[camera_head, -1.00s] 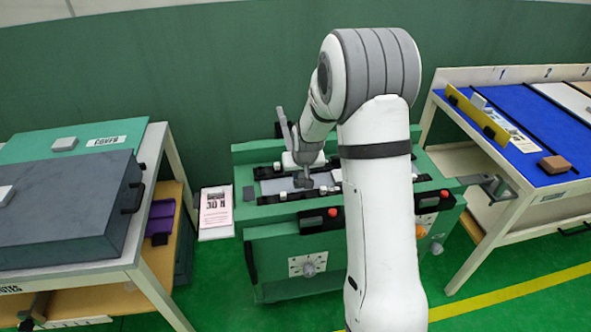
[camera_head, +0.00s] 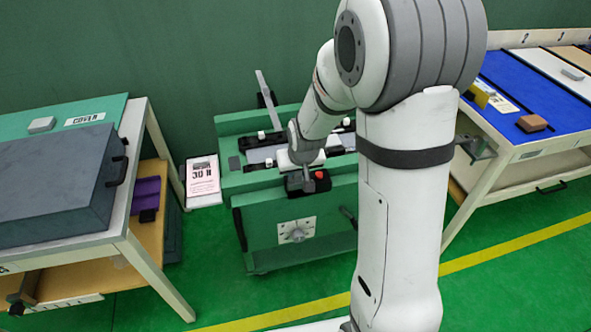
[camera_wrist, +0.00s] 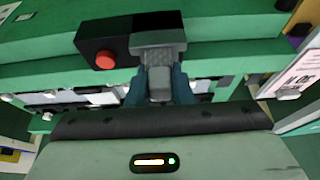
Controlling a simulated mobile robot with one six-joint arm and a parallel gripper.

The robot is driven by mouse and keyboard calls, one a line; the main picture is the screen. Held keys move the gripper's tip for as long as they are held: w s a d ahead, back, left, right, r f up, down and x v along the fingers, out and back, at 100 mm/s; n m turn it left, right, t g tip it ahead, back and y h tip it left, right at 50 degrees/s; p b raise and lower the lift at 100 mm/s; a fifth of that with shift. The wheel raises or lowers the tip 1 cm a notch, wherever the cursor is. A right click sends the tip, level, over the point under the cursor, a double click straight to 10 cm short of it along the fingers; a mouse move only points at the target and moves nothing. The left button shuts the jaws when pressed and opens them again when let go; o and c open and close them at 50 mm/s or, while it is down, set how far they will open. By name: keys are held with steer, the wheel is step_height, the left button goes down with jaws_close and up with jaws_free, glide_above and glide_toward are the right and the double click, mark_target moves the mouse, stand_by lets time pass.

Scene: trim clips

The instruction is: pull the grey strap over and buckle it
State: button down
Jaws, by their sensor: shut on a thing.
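My gripper (camera_wrist: 160,88) is shut on a grey ribbed end piece, which looks like the end of the grey strap (camera_wrist: 158,62). The wider part of this piece lies against a black buckle block (camera_wrist: 128,30) with a red button (camera_wrist: 105,60). I cannot tell whether it is latched in the block. In the head view my gripper is at the front edge of the green bench (camera_head: 290,215), by the red button (camera_head: 319,175). A grey bar (camera_head: 265,88) stands tilted at the back of the bench. The rest of the strap is hidden by my arm.
A table with a grey case (camera_head: 55,190) stands left of the bench. A white printed card (camera_head: 203,182) is between them. A blue-topped table (camera_head: 535,95) with a brown block (camera_head: 532,123) stands at the right. Green floor is open in front.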

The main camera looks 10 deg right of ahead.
steer(key=shift+s+f, duration=0.2)
steer(key=shift+s, duration=0.15)
steer(key=c, duration=1.5)
jaws_free()
steer(key=shift+s+r, duration=0.15)
steer(key=shift+r, duration=0.05)
steer(key=shift+o, duration=1.1)
steer(key=v, duration=0.7)
steer(key=shift+r+p, duration=0.4)
steer(key=shift+p, duration=0.05)
